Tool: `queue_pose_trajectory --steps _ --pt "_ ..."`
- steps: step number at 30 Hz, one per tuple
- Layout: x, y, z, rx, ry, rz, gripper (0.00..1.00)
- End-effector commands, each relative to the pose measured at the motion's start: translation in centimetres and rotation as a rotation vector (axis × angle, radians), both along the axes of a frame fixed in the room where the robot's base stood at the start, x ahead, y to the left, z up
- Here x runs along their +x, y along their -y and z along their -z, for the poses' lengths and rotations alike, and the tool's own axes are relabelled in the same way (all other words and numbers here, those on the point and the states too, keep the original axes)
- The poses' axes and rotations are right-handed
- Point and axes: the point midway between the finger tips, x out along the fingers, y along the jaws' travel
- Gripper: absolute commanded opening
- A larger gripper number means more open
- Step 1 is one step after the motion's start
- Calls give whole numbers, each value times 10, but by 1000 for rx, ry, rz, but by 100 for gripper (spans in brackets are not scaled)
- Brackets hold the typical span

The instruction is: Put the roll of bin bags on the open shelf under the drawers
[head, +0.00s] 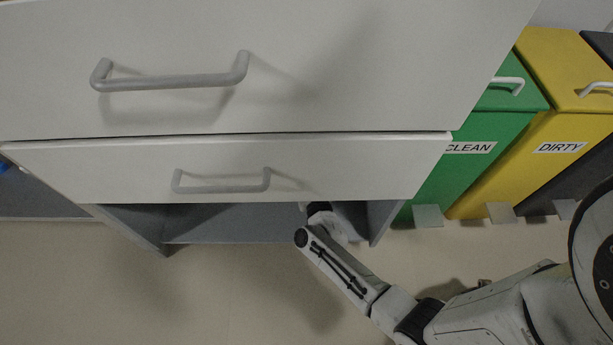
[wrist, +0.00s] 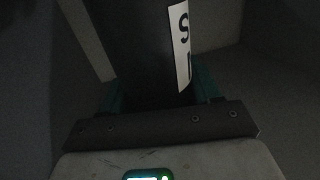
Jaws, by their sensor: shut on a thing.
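The roll of bin bags (wrist: 135,50) is a dark cylinder with a white lettered label, seen in the wrist view. My gripper (wrist: 158,88) is shut on it, with a green fingertip on each side. The open shelf (head: 230,225) is the grey space under the lower drawer (head: 230,165) in the head view. My arm reaches into its right part, and the gripper and roll are hidden there behind the drawer front. The wrist view is dark, with grey surfaces around the roll. I cannot tell whether the roll touches the shelf.
The upper drawer (head: 200,60) and lower drawer are shut, with bar handles. A green CLEAN bin (head: 460,175) and a yellow DIRTY bin (head: 545,125) stand to the right, with a dark bin beyond. The shelf's left and middle look empty. The floor in front is clear.

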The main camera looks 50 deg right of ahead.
Motion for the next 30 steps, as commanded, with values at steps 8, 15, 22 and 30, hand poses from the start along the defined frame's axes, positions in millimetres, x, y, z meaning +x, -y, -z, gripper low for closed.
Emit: queue_pose_trajectory --steps 8,15,22,30 --pt "0 0 0 -1 2 1 19" --pt "0 0 3 1 1 1 74" --pt "0 0 3 1 1 1 87" --pt "-3 -2 -1 1 -2 0 87"
